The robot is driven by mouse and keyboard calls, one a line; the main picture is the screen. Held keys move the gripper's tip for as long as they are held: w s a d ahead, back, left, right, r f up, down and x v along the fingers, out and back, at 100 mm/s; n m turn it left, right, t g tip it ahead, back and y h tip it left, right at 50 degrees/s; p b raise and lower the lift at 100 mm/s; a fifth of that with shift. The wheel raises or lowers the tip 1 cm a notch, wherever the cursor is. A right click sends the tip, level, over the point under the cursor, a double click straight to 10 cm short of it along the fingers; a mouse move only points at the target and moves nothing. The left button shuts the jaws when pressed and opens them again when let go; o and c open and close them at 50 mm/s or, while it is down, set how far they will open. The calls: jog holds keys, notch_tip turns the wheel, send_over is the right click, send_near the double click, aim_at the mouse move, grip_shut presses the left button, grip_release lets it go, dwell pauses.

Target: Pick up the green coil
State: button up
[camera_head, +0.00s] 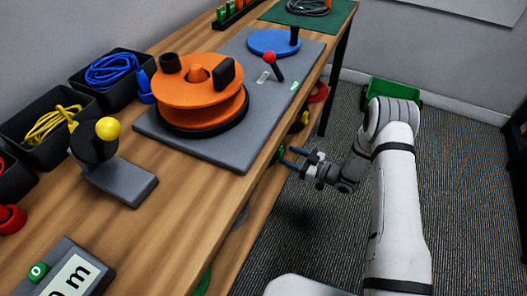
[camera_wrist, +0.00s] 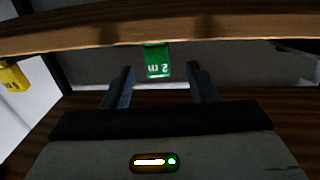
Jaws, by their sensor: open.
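My gripper (camera_head: 290,157) is open and empty at the front edge of the workbench, below the top's level. In the wrist view, a green tag (camera_wrist: 157,60) with upside-down "2 m" lettering shows beyond and between the two open fingers (camera_wrist: 160,84). The tag is just under a wooden edge and apart from the fingers. A green bit (camera_head: 279,153) shows below the bench top beside my gripper in the head view. No whole green coil can be made out; the bench hides most of the space underneath.
The wooden board edge (camera_wrist: 90,32) runs just above the tag. A yellow tag (camera_wrist: 13,76) is at left. On the bench are an orange reel (camera_head: 195,85), blue disc (camera_head: 270,42) and cable bins (camera_head: 62,150). A green container (camera_head: 405,91) stands on the open carpet.

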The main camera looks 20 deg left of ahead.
aim_at(283, 152)
jog(key=a+b, duration=0.1)
jog(key=a, duration=0.1)
jog(key=w+a+b, duration=0.1)
jog(key=a, duration=0.1)
jog(key=shift+a, duration=0.15)
jog(key=shift+w+a+r, duration=0.1)
jog(key=shift+w+a, duration=0.05)
jog(key=shift+a, duration=0.35)
jog(key=c, duration=1.1)
